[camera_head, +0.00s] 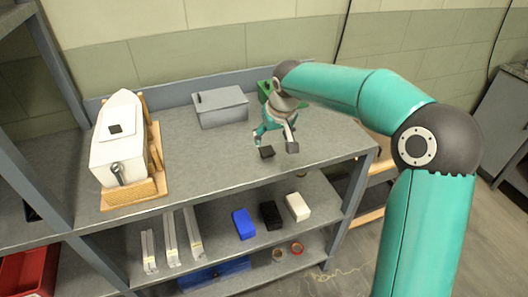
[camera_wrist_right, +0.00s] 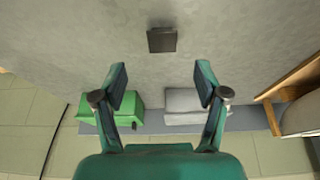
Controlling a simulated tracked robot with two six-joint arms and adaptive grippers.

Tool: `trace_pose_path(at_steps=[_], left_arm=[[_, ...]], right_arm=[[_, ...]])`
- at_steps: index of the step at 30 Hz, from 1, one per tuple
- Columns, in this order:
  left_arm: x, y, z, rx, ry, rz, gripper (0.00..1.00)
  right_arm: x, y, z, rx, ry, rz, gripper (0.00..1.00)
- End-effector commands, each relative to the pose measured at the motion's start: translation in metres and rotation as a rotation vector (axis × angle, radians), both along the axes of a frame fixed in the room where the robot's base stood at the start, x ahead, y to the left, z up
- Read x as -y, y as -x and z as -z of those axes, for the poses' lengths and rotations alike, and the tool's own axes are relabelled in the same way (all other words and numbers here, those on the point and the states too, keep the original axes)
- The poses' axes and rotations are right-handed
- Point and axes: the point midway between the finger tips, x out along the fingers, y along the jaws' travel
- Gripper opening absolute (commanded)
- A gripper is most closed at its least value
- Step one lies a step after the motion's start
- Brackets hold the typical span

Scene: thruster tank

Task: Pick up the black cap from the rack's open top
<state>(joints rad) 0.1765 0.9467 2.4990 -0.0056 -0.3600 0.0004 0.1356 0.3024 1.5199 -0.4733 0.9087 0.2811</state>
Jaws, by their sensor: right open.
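The black cap (camera_head: 267,152) is a small dark square piece lying on the grey top of the rack (camera_head: 188,150), near its front edge. My right gripper (camera_head: 275,140) is open and empty above the top, close to the cap on its far side in the head view. In the right wrist view the cap (camera_wrist_right: 162,40) lies beyond the open fingertips (camera_wrist_right: 160,72), roughly centred between them and apart from both. My left gripper is not in view.
A white model (camera_head: 122,145) on a wooden stand with a dark square patch stands at the left. A grey box (camera_head: 220,106) and a green box (camera_head: 264,88) stand at the back. Lower shelves hold blue, black and white blocks. The top around the cap is clear.

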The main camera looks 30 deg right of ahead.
Motion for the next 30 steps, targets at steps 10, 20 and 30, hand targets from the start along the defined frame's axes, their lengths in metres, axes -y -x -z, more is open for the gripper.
trace_pose_path(at_steps=[10,20,30], left_arm=[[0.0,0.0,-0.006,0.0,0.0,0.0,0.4],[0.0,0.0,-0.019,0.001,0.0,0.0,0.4],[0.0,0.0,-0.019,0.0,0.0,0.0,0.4]], right_arm=[[0.003,-0.01,0.027,-0.002,-0.001,0.002,0.73],[0.004,-0.026,0.065,-0.002,-0.001,0.001,0.73],[0.005,-0.028,0.07,0.0,-0.002,0.001,0.65]])
